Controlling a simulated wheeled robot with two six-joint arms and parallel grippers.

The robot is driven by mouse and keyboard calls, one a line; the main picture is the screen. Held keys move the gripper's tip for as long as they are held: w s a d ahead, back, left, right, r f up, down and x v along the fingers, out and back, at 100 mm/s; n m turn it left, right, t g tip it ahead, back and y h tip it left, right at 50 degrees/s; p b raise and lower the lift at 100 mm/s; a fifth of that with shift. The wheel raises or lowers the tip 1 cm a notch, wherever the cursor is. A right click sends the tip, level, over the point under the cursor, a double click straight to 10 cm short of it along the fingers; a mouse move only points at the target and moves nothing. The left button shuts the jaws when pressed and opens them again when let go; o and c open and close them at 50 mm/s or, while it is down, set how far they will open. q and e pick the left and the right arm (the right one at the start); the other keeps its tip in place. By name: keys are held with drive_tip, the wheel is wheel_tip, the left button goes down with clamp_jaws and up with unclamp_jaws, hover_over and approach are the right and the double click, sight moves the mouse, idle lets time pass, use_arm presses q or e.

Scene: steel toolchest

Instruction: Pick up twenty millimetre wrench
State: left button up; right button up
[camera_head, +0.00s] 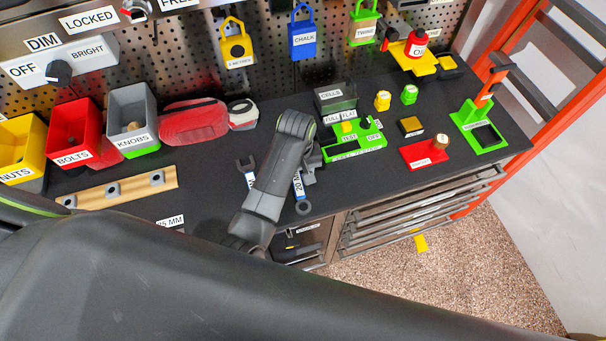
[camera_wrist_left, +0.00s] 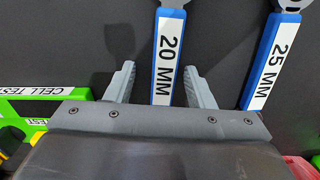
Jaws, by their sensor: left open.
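The 20 mm wrench (camera_wrist_left: 166,60), blue with a white "20 MM" label, lies on the dark bench top. In the head view the 20 mm wrench (camera_head: 298,187) is partly hidden by my left arm, with its ring end showing towards the front edge. My left gripper (camera_wrist_left: 159,70) is open, and its two fingers stand on either side of the blue handle in the wrist view. I cannot tell how far above the bench the fingertips are. In the head view my left gripper (camera_head: 309,168) is mostly covered by the wrist. My right gripper is not in view.
A 25 mm wrench (camera_wrist_left: 272,60) lies beside it. The green cell tester (camera_head: 354,146) stands close on the other side. Red, grey and yellow bins, a wooden rail (camera_head: 118,189) and a red tool (camera_head: 195,121) are farther left.

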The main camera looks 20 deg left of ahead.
use_arm(q)
drive_tip(key=shift+s, duration=0.15)
drive_tip(key=shift+s+r, duration=0.15)
drive_tip(key=shift+s, duration=0.05)
drive_tip(key=shift+s+a+r, duration=0.1)
drive_tip(key=shift+s, duration=0.1)
drive_tip(key=c, duration=0.5)
drive_tip(key=shift+w, duration=0.1)
drive_tip(key=shift+c, duration=2.3)
clamp_jaws()
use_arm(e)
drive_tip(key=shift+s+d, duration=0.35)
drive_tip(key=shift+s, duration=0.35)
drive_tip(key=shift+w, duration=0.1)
